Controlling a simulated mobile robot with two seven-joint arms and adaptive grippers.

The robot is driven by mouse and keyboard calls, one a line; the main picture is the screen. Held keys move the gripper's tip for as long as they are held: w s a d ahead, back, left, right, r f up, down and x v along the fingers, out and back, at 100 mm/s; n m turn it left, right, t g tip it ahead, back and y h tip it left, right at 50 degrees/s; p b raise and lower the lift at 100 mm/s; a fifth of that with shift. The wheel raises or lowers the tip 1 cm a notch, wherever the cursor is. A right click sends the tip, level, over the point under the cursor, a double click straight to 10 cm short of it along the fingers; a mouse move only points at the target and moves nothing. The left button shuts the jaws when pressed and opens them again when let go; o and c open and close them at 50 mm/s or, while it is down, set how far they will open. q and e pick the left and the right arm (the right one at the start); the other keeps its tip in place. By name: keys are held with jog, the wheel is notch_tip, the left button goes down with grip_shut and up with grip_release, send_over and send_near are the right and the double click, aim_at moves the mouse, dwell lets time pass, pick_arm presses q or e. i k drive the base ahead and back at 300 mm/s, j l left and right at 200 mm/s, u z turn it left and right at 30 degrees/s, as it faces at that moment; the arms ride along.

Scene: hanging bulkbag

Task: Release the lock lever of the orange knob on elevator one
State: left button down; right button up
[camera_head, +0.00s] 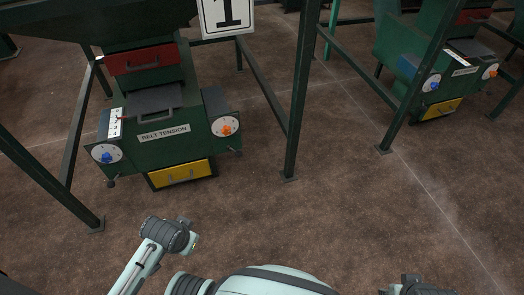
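The orange knob (226,130) sits on a white round dial at the right side of the green elevator machine (152,112), under the sign with a 1 (228,14). A small dark lever end (238,152) shows just below the dial; its lock position is too small to tell. My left arm's dark end (172,234) is at the bottom, in front of the machine and well apart from the knob. My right arm's dark end (416,287) is at the bottom right edge, partly cut off. Neither gripper's fingers show clearly.
A blue knob (106,157) is on the machine's left dial. A yellow drawer (180,173) and a red drawer (142,59) are on its front. Green frame posts (297,110) stand around it. A second similar machine (425,70) is at the right. The brown floor between is clear.

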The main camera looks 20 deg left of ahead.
aim_at(238, 153)
jog(key=i+l, duration=0.15)
jog(key=l, duration=0.25)
jog(key=i+l, duration=0.2)
jog(key=l, duration=0.15)
jog(key=i+l, duration=0.15)
jog(key=l, duration=0.25)
